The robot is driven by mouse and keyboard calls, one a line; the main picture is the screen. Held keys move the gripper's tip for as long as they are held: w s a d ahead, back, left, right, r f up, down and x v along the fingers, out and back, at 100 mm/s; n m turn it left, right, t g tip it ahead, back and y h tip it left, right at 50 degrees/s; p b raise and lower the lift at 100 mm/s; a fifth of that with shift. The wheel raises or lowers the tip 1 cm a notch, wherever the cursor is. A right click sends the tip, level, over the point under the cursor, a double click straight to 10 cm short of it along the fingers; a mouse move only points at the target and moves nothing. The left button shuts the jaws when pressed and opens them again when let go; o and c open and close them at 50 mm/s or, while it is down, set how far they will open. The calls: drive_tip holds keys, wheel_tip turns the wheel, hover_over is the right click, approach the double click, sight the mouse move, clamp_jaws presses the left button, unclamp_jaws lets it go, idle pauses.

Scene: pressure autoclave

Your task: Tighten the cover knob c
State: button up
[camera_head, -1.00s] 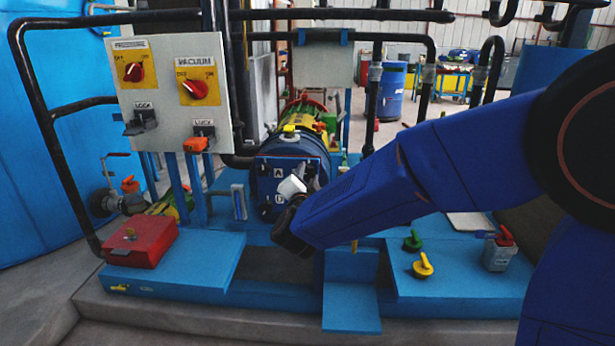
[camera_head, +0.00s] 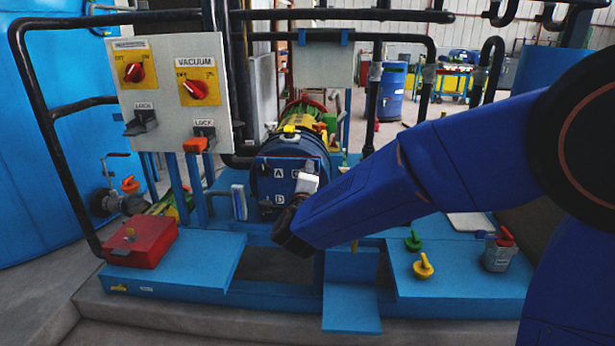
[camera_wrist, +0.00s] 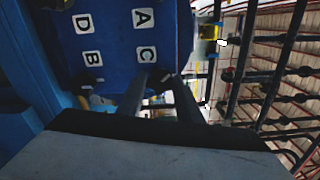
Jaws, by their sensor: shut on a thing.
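The blue square cover (camera_head: 268,183) on the horizontal vessel bears white letter labels; A, B, C and D show in the wrist view. Cover knob c (camera_wrist: 161,73) is a small black knob at the cover's edge beside the C label. My gripper (camera_wrist: 160,84) has its two dark fingers on either side of this knob, shut on it. The fingers and the edge of the cover partly hide the knob. In the head view, the white body of my gripper (camera_head: 309,183) is in front of the cover's right side. Another black knob (camera_wrist: 90,83) is beside the B label.
A grey panel (camera_head: 168,90) with red switches and lock levers stands left of the vessel. A red box (camera_head: 142,242) sits on the blue base at left. Green (camera_head: 413,241) and yellow (camera_head: 423,266) valve handles are at right. Black pipes frame the left side.

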drive_tip(key=shift+f+m, duration=0.1)
drive_tip(key=shift+m, duration=4)
drive_tip(key=o, duration=1)
drive_tip(key=shift+o, duration=0.2)
drive_tip(key=shift+s, duration=0.15)
drive_tip(key=s, duration=1.7)
drive_tip(key=shift+a, duration=0.25)
